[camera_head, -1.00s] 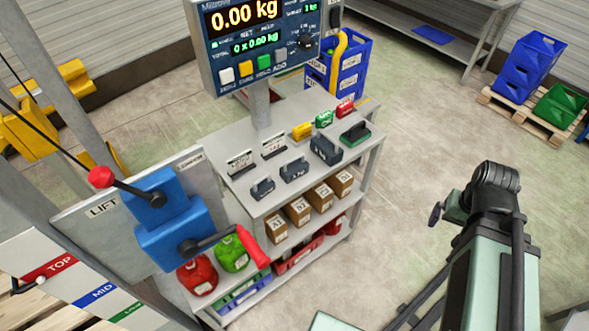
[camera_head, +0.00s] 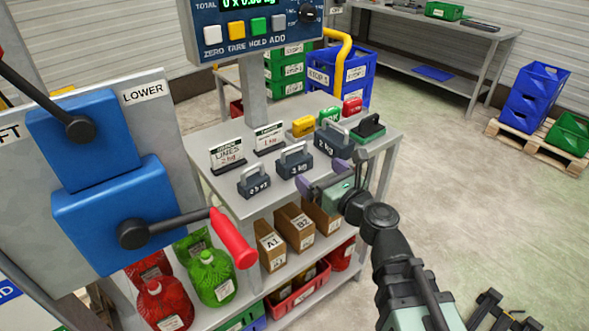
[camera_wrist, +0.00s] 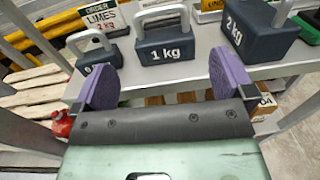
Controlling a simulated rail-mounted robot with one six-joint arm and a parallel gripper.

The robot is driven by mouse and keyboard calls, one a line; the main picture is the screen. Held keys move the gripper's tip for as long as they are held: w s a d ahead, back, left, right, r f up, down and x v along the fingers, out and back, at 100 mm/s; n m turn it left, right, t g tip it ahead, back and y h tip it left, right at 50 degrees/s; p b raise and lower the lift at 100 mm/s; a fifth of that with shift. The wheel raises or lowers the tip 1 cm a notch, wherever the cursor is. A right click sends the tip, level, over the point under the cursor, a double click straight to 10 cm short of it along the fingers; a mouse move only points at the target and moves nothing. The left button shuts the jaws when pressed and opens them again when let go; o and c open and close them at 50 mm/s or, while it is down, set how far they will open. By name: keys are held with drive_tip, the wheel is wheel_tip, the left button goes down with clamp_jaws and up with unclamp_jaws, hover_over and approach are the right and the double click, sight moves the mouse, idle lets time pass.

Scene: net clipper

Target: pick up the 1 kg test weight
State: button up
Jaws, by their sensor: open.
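The 1 kg test weight (camera_head: 294,163) is a dark block with a pale handle, standing upright on the top shelf in the middle of a row. My gripper (camera_head: 322,177) is at the front edge of the shelf, in front of the weights. Its purple fingers are spread with nothing between them; in the wrist view my gripper (camera_wrist: 166,78) has the 1 kg weight beyond and between its fingers, apart from them.
A smaller weight (camera_head: 253,182) stands left of it and the 2 kg weight (camera_head: 331,141) right, close beside the right finger in the wrist view. Order signs (camera_head: 228,154) stand behind. Boxes (camera_head: 295,228) fill the shelf below. The lift lever panel (camera_head: 105,185) stands at left.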

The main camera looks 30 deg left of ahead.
sight(294, 148)
drive_tip(key=x, duration=1.1)
drive_tip(key=shift+d+r, duration=0.1)
drive_tip(key=shift+d, duration=0.05)
drive_tip(key=shift+c, duration=0.2)
drive_tip(key=c, duration=1.4)
drive_tip(key=shift+o, duration=0.2)
wheel_tip(294, 148, up, 20)
drive_tip(key=p, duration=2)
